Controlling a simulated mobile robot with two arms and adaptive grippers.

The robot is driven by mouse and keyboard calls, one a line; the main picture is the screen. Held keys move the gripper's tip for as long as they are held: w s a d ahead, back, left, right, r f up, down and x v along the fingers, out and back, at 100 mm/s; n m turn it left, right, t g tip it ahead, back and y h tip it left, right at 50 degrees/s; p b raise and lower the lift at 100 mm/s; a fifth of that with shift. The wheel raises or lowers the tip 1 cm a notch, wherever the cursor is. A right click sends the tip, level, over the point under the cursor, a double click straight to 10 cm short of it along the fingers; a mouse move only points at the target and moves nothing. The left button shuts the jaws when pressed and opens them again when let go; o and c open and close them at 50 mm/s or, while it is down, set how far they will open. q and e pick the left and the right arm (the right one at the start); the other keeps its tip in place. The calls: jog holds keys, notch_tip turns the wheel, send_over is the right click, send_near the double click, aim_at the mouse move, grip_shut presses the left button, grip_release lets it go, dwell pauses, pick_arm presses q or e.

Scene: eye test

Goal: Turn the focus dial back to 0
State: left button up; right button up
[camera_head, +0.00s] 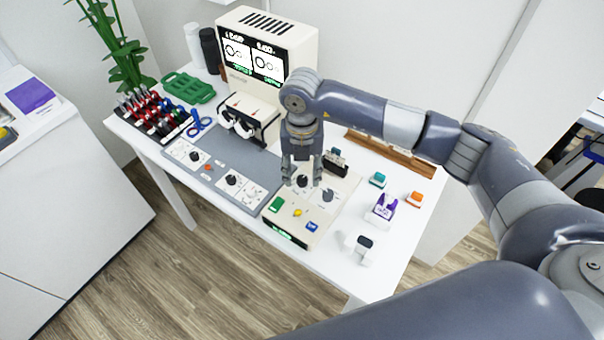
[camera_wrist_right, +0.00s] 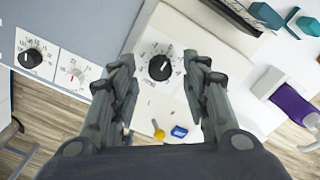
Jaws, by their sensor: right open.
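A cream control box (camera_head: 270,222) on the white table carries two black dials on pale scale plates. The left dial (camera_head: 303,181) lies between my right gripper's fingers, and the right dial (camera_head: 328,195) is beside it. My right gripper (camera_head: 303,184) points down, open and empty, over the box. In the right wrist view, a black dial (camera_wrist_right: 160,68) with a white pointer mark shows between the open fingertips (camera_wrist_right: 161,72), apart from both. The scale marks and names are too small to read, so I cannot tell which dial is focus. My left gripper is out of view.
A grey panel (camera_head: 222,150) with more dials lies left of the box. A trial-lens rack (camera_head: 155,115) and a screen unit (camera_head: 265,45) stand behind. Teal (camera_head: 377,180) and orange (camera_head: 415,198) blocks and a purple-topped holder (camera_head: 382,209) stand right.

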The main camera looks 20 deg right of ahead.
aim_at(302, 179)
notch_tip(302, 179, up, 10)
jog(key=shift+r, duration=0.25)
dwell(0.5)
